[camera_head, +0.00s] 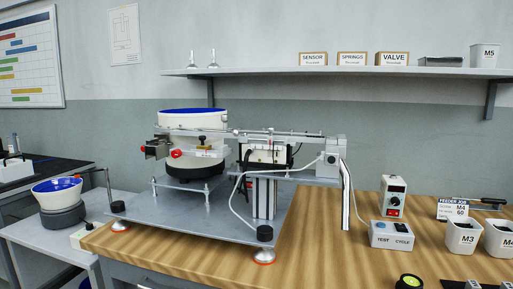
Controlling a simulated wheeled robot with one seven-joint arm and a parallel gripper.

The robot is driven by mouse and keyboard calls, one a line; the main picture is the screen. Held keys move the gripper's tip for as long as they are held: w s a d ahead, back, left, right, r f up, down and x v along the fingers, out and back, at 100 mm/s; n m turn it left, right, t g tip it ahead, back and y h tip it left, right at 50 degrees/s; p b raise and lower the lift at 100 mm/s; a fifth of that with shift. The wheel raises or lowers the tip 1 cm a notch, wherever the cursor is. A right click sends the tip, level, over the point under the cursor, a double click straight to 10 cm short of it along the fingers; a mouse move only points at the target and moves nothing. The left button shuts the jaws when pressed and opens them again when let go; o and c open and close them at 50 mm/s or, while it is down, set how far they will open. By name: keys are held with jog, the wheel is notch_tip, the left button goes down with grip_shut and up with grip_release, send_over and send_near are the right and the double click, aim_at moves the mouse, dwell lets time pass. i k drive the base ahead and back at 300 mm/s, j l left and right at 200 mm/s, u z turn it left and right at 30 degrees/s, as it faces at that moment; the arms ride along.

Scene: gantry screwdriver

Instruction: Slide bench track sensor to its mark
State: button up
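The feeder machine stands on a grey base plate (185,220) on the wooden bench. A blue-and-white bowl (190,118) sits on its black drum. A metal track (285,135) runs right from the bowl to a grey block (334,150). Small fittings sit along the track, including a black one with a yellow strip (204,148) and a red knob (176,153) at the left. I cannot tell which fitting is the track sensor, and no sensor mark can be made out at this size. My gripper is not in view.
A control box (392,236) labelled TEST and CYCLE and a power unit (394,197) stand right of the machine. Bins M3 (463,237) and M4 (500,239) are at the far right. A shelf (400,73) hangs above. The bench front centre is mostly clear.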

aim_at(270, 139)
jog(key=l+z, duration=0.2)
jog(key=z, duration=0.15)
jog(key=i+l+z, duration=0.1)
jog(key=z, duration=0.3)
jog(key=i+l+z, duration=0.1)
jog(key=z, duration=0.25)
jog(key=l+u, duration=0.1)
jog(key=u, duration=1.65)
